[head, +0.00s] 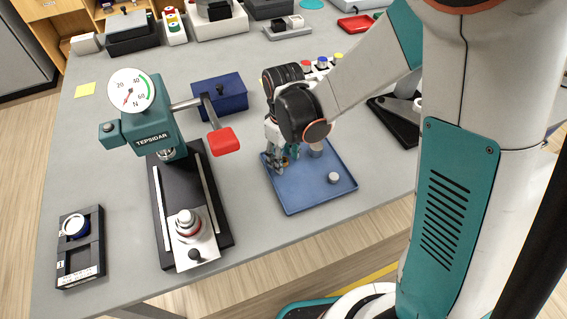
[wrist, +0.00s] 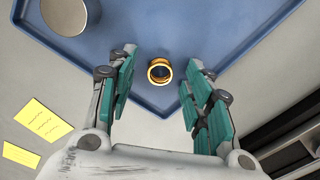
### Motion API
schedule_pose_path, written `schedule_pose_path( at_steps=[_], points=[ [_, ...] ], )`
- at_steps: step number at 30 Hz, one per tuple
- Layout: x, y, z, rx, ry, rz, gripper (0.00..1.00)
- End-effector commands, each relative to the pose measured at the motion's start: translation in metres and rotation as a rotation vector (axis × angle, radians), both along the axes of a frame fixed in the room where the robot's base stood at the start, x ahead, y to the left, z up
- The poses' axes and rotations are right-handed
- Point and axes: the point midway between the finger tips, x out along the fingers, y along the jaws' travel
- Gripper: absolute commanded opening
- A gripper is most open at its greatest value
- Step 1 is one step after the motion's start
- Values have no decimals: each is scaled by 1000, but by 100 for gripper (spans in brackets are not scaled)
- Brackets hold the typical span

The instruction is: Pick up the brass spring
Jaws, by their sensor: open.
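The brass spring (wrist: 160,71) shows as a gold ring with a dark centre in the wrist view. It is near a corner of the blue tray (wrist: 225,48), seen from above. My gripper (wrist: 158,86) is open, with its teal-padded fingers on either side of the spring in the picture and a gap to each. I cannot tell the height left between fingertips and tray. In the head view my gripper (head: 281,162) is over the left part of the tray (head: 305,198), and the fingers largely hide the spring.
A grey metal cylinder (wrist: 66,12) stands in the tray; a small one (head: 333,178) is near its right side. Left of the tray is a TEPSIDAR press (head: 152,137) with a red lever grip (head: 222,141). A blue box (head: 219,96) stands behind. Yellow notes (wrist: 42,120) lie on the table.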

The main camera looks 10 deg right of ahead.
Motion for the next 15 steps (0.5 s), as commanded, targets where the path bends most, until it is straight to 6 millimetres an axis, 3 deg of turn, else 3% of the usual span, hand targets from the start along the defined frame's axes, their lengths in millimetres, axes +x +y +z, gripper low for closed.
schedule_pose_path(
  at_steps=[6, 12, 15],
  points=[
    [0, 0, -1, 0, 0, 0, 46],
    [0, 0, -1, 0, 0, 0, 11],
    [0, 0, -1, 0, 0, 0, 10]
  ],
)
